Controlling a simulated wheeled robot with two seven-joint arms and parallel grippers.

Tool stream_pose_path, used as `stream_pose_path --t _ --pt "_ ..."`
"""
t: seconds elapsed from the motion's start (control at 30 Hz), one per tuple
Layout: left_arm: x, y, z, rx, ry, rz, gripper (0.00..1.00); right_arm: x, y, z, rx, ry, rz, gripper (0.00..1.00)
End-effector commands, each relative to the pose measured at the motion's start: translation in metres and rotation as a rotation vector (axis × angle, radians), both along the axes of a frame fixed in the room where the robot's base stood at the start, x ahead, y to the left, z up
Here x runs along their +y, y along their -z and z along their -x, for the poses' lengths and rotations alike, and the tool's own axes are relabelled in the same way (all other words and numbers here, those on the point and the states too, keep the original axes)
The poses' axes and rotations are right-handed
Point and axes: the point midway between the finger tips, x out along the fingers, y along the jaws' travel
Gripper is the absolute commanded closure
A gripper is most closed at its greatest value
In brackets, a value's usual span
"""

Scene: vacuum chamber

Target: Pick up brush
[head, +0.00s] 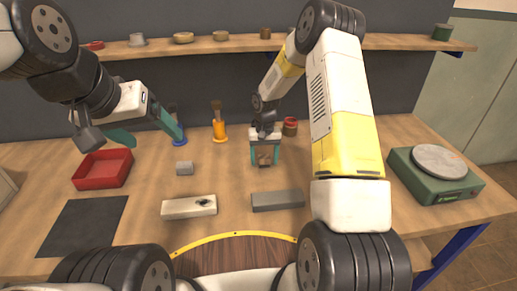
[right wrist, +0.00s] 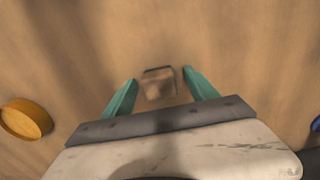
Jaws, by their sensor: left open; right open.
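My right gripper (head: 265,162) points down over the middle of the table and is open. A small brown block-like thing (head: 265,152) shows between its fingers. In the right wrist view, this tan thing (right wrist: 158,84) with a dark far edge lies between the tips of the open right gripper (right wrist: 160,77), with gaps on both sides. I cannot tell for sure whether it is the brush. An upright orange thing with a brown, brush-like top (head: 219,125) stands to its left. A similar blue one (head: 178,132) is partly hidden by my left gripper (head: 146,132), which is open and empty, raised at the left.
A red jar (head: 290,121) stands behind. A green scale (head: 441,189) is at right.

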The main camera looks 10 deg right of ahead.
Motion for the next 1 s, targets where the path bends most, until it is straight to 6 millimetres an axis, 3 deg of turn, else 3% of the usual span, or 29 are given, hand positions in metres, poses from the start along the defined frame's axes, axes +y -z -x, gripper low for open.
stream_pose_path --t 0.23,0.5,0.6,0.83,1.0 --pt "0.000 0.000 0.000 0.000 0.000 0.000 0.22 -0.001 0.004 0.000 -0.001 0.000 0.001 0.33" --pt "0.000 0.000 0.000 0.000 0.000 0.000 0.22 -0.001 0.004 0.000 -0.001 0.000 0.001 0.84" --pt "0.000 0.000 0.000 0.000 0.000 0.000 0.22 0.000 0.004 0.000 -0.001 0.000 0.001 0.98" --pt "0.000 0.000 0.000 0.000 0.000 0.000 0.22 0.000 0.001 -0.001 -0.002 0.000 0.000 0.98" --pt "0.000 0.000 0.000 0.000 0.000 0.000 0.22 0.000 -0.022 -0.002 -0.006 0.000 0.001 0.98"
